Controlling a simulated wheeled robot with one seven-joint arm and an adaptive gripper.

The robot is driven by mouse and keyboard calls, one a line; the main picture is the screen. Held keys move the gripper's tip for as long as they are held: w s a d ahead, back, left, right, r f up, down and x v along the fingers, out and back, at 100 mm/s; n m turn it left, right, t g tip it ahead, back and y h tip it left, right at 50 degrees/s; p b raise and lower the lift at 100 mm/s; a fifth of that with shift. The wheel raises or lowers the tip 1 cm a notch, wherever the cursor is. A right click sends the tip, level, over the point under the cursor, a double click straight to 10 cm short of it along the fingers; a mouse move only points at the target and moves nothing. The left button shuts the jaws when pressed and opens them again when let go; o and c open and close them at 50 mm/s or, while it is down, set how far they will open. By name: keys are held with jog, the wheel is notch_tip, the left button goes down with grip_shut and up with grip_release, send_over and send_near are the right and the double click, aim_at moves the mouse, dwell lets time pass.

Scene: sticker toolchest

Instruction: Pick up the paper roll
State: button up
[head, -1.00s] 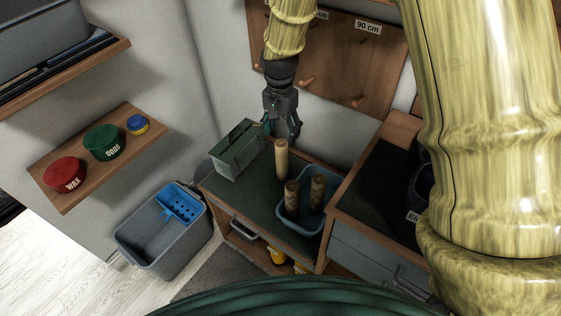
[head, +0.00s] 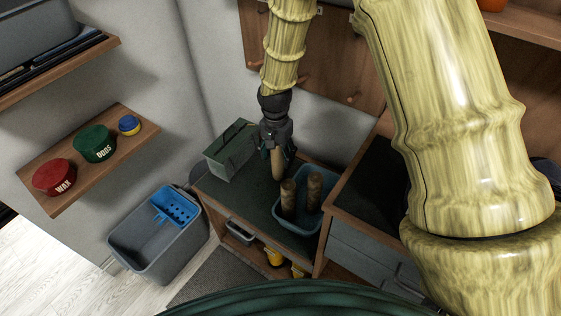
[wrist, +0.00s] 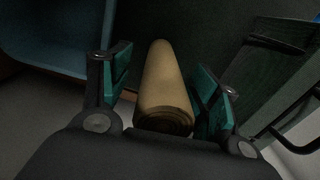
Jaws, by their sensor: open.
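The paper roll (head: 277,165) is a tan upright cylinder standing on the dark green top of the low cabinet, between the green metal box and the blue tray. My gripper (head: 277,151) is above it, pointing down, with its fingers around the roll's upper part. In the wrist view the paper roll (wrist: 163,88) lies between the two green-padded fingers of my gripper (wrist: 162,88). The fingers are open, with a visible gap on the left side and a narrower gap on the right. The roll's upper end is partly hidden by my gripper in the head view.
A blue tray (head: 293,226) holding two dark brown rolls (head: 288,198) stands close to the right. A green metal box (head: 231,150) stands to the left. A pegboard (head: 340,60) is on the wall behind. A taller drawer unit (head: 372,195) rises at the right.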

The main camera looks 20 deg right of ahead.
jog(key=shift+f, duration=0.1)
jog(key=shift+c, duration=0.2)
jog(key=c, duration=0.9)
